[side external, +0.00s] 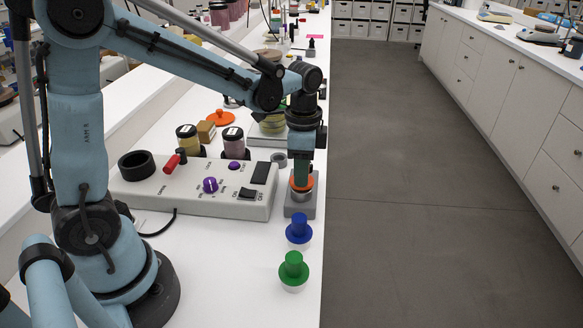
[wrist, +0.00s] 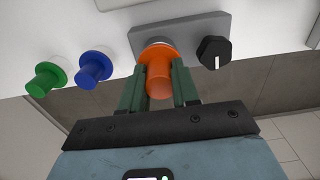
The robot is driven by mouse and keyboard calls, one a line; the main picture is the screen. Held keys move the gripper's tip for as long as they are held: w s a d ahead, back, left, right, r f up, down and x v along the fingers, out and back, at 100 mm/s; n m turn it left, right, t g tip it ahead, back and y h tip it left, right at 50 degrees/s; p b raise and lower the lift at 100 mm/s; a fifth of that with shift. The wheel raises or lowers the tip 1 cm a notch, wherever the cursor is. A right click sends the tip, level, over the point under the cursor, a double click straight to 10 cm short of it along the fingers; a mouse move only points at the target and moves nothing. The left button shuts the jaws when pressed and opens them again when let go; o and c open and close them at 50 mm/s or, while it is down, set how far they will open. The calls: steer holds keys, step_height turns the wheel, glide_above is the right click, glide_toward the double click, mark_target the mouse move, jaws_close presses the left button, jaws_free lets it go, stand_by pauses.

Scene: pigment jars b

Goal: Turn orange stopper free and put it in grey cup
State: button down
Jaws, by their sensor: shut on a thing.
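The orange stopper (side external: 301,184) sits upright on a pale neck in a grey block (side external: 312,201) near the bench edge, in the side view. My gripper (side external: 301,174) points down over it with its fingers around the stopper. In the wrist view, both green fingers of my gripper (wrist: 158,86) are shut on the handle of the orange stopper (wrist: 160,76), and its wide flange still meets the pale neck.
A blue stopper (side external: 298,229) and a green stopper (side external: 293,267) stand in front of the block. A control box (side external: 190,188) with knobs and a black ring lies to the left. Jars (side external: 233,142) and an orange lid (side external: 220,117) are behind. The bench ends right of the block.

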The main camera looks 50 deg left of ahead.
steer(key=shift+r, duration=0.6)
steer(key=shift+r, duration=2.35)
steer(key=w+a+m, duration=0.3)
steer(key=w+a, duration=0.1)
steer(key=a, duration=0.1)
steer(key=shift+m, duration=0.3)
steer(key=shift+w+a+f, duration=0.3)
steer(key=shift+a+f, duration=1.35)
steer(key=shift+a, duration=0.25)
steer(key=shift+w+a+f, duration=0.35)
steer(key=shift+a+f, duration=1.35)
steer(key=shift+a, duration=0.2)
steer(key=shift+w+a+f, duration=0.3)
steer(key=shift+a+f, duration=1.35)
steer(key=shift+a, duration=0.25)
steer(key=shift+f, duration=0.15)
steer(key=c, duration=0.8)
jaws_free()
